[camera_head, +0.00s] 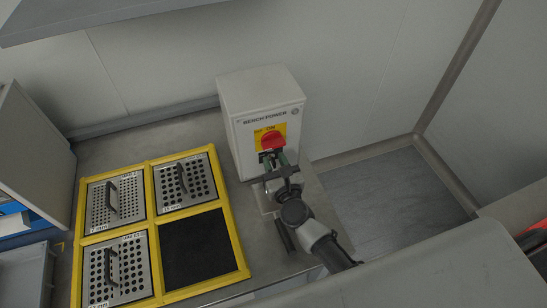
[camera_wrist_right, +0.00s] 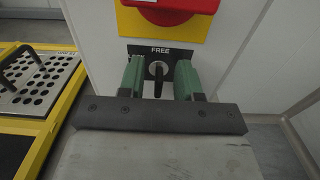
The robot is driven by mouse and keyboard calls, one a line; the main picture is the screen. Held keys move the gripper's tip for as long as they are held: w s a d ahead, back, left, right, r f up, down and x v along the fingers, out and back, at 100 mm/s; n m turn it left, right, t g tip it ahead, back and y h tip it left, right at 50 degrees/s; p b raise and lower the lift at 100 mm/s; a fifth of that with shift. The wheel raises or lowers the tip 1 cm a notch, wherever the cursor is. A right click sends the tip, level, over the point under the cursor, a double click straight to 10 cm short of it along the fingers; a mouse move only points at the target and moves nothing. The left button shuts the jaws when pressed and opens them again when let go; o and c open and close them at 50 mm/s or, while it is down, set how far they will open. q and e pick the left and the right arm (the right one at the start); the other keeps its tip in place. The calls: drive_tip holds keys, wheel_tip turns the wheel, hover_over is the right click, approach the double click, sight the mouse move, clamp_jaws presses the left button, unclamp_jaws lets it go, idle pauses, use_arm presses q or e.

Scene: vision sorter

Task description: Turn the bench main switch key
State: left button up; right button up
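The white bench power box (camera_head: 262,100) stands at the back of the bench. It carries a red switch knob (camera_head: 272,141) on a yellow plate, also at the top of the right wrist view (camera_wrist_right: 170,8). Below it, a black plate marked FREE (camera_wrist_right: 160,50) holds the key (camera_wrist_right: 158,78), which looks upright. My right gripper (camera_wrist_right: 160,82) is in front of the key, with one green finger on each side and visible gaps between. In the head view the right gripper (camera_head: 272,160) hides the key. My left gripper is not in view.
A yellow frame (camera_head: 150,220) with perforated plates with handles and one black square lies left of the box. A grey shelf (camera_head: 90,12) overhangs at the top left. Bare bench (camera_head: 110,152) shows behind the frame.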

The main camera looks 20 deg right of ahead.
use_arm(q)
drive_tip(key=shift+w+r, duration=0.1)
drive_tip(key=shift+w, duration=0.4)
use_arm(e)
drive_tip(key=shift+w, duration=0.5)
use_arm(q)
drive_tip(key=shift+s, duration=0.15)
use_arm(e)
clamp_jaws()
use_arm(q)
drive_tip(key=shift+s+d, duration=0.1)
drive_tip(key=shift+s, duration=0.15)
